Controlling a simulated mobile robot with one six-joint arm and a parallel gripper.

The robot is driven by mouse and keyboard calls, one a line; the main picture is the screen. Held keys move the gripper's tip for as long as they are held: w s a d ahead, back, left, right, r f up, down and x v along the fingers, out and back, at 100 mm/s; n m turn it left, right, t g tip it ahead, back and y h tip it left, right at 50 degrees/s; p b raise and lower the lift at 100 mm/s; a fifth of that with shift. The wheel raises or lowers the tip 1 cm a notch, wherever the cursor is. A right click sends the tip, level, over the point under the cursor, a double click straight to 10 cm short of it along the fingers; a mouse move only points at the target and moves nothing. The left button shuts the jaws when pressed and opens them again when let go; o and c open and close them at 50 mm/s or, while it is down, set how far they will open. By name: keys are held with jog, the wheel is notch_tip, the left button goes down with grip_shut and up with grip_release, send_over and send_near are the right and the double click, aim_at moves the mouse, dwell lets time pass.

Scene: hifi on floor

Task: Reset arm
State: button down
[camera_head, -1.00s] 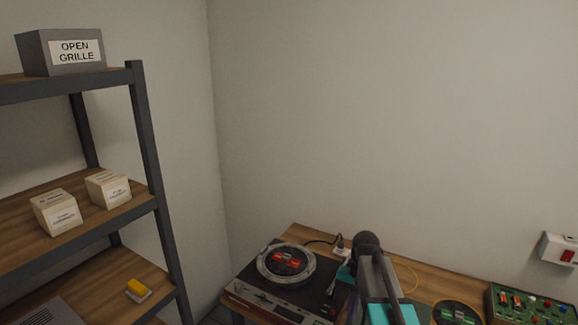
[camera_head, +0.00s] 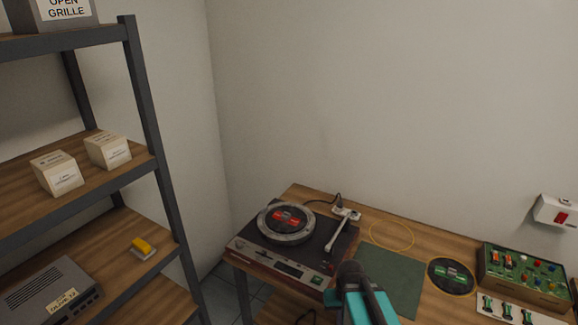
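My arm (camera_head: 362,300) rises from the bottom of the head view, dark grey with teal panels. Its top is a dark rounded part in front of the table's near edge. My gripper's fingers cannot be made out, so whether it is open or shut does not show. The turntable (camera_head: 300,240) stands on the wooden table (camera_head: 405,238), just beyond and left of my arm. It has a grey ring-shaped platter with a red and black centre. Its tonearm (camera_head: 340,232) lies along its right side.
A green mat (camera_head: 391,278), a dark disc (camera_head: 451,274) and a circuit box (camera_head: 524,277) lie to the right on the table. A shelf rack (camera_head: 150,120) on the left holds boxes, a yellow block (camera_head: 142,245) and a grey device (camera_head: 50,292). A switch (camera_head: 556,212) is on the wall.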

jog(key=s+f+g+b, duration=0.3)
jog(key=s+f+b, duration=0.3)
jog(key=s+f, duration=0.7)
jog(key=s+f+g+b, duration=0.2)
jog(key=s+f+b, duration=0.5)
jog(key=s+f, duration=0.6)
notch_tip(320, 180, down, 6)
jog(key=shift+r+g, duration=0.2)
jog(key=shift+g, duration=0.2)
